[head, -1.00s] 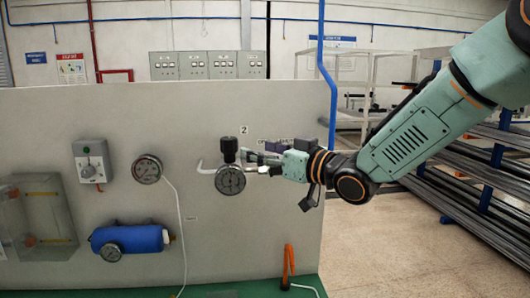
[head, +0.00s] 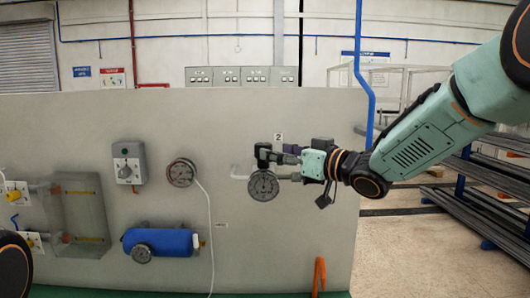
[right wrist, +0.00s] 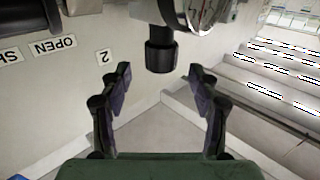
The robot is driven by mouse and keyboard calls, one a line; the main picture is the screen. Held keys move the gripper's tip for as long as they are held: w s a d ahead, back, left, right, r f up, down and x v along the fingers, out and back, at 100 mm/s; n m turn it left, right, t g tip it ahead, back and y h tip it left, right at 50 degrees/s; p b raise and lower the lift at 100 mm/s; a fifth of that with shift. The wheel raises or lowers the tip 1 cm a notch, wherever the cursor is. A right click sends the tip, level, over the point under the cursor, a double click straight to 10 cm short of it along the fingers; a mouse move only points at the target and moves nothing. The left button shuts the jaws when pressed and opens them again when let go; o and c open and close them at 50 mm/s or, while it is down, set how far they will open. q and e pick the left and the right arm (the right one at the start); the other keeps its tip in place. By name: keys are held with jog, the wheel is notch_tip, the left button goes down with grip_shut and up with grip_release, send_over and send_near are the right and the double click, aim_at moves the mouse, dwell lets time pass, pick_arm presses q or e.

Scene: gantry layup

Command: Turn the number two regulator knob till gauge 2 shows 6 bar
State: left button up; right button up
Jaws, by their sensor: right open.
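The number two regulator has a black knob (head: 263,150) above the round dial of gauge 2 (head: 263,187), under a "2" label. The needle is too small to read. My right gripper (head: 280,154) reaches in from the right at knob height, its fingers partly over the knob. In the right wrist view, the knob (right wrist: 160,55) is centred in line with the gap between the open fingers (right wrist: 160,74), close to their tips. I cannot tell whether a finger touches it. The gauge's rim (right wrist: 195,14) is cut off at the top. My left gripper is not in view.
The grey panel (head: 300,240) also carries another gauge (head: 181,173), a blue cylinder (head: 160,241), a switch box (head: 128,162) and a clear box (head: 80,215). An orange handle (head: 319,273) stands below right. Racks of bars (head: 480,215) stand to the right, beyond open floor.

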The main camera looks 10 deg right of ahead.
aim_at(263, 144)
jog(key=p+x, duration=0.1)
jog(key=x, duration=0.3)
jog(key=shift+w+a+r, duration=0.15)
jog(key=shift+w+a, duration=0.05)
jog(key=shift+a, duration=0.05)
jog(key=shift+w+a, duration=0.3)
jog(key=shift+w, duration=0.3)
jog(key=shift+s, duration=0.15)
